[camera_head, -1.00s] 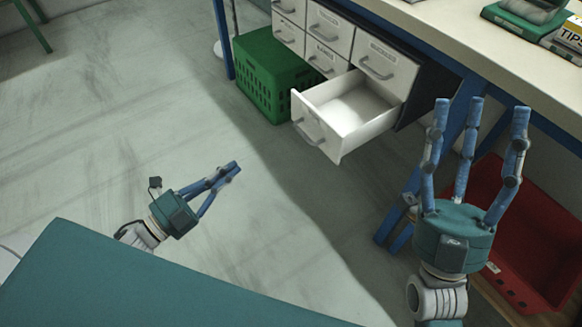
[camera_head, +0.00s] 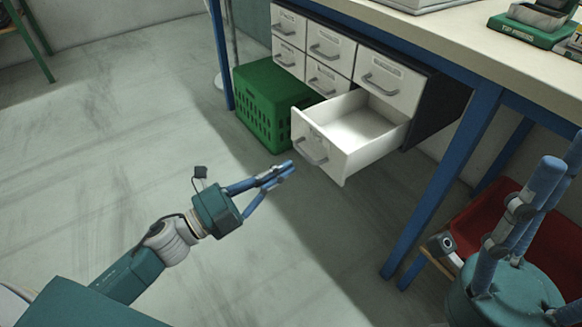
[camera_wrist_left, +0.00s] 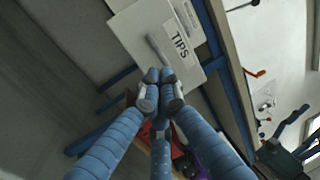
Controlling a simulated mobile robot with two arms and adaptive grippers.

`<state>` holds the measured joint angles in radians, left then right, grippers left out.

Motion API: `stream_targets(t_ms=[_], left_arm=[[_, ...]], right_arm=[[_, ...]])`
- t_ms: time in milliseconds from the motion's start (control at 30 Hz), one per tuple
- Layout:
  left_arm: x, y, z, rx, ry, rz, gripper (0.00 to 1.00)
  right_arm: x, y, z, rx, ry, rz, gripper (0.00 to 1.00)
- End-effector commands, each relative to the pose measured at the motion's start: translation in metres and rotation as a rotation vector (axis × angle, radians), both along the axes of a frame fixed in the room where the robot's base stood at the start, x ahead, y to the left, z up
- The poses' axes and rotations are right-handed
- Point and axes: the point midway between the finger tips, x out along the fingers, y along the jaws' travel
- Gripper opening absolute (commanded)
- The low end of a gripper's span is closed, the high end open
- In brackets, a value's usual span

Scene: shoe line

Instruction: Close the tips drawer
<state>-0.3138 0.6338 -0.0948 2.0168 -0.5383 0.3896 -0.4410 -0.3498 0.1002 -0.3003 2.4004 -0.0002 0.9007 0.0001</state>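The tips drawer (camera_head: 322,152) is the bottom right drawer of the white cabinet under the bench. It is pulled well out and looks empty inside. In the left wrist view its white front (camera_wrist_left: 140,25) carries a TIPS label and a grey handle (camera_wrist_left: 157,48). My left gripper (camera_head: 290,170) is left of and slightly below the drawer front, fingers drawn together and holding nothing. In the left wrist view the fingertips (camera_wrist_left: 160,76) meet just below the handle; contact is unclear. My right gripper (camera_head: 560,165) is at the right edge, fingers upright and apart, partly cut off.
The other cabinet drawers (camera_head: 324,46) are shut. A green crate (camera_head: 262,105) stands on the floor left of the open drawer. Blue bench legs (camera_head: 445,180) and a red bin (camera_head: 478,225) are to the right. The floor in front is clear.

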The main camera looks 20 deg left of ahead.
Motion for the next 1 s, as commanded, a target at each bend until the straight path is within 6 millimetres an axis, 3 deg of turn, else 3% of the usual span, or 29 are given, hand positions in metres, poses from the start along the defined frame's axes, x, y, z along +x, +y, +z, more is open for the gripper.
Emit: stream_targets(t_ms=[200,767,1000], left_arm=[[0.016,-0.013,0.004,0.000,-0.002,-0.001,0.00],[0.024,-0.019,0.006,-0.002,0.000,0.001,0.00],[0.058,-0.044,0.009,-0.003,-0.003,0.001,0.00]], right_arm=[[0.000,0.000,-0.006,0.000,0.001,0.000,0.61],[0.000,0.000,-0.005,-0.001,0.002,0.000,0.61],[0.001,0.000,0.005,-0.001,0.002,0.000,0.61]])
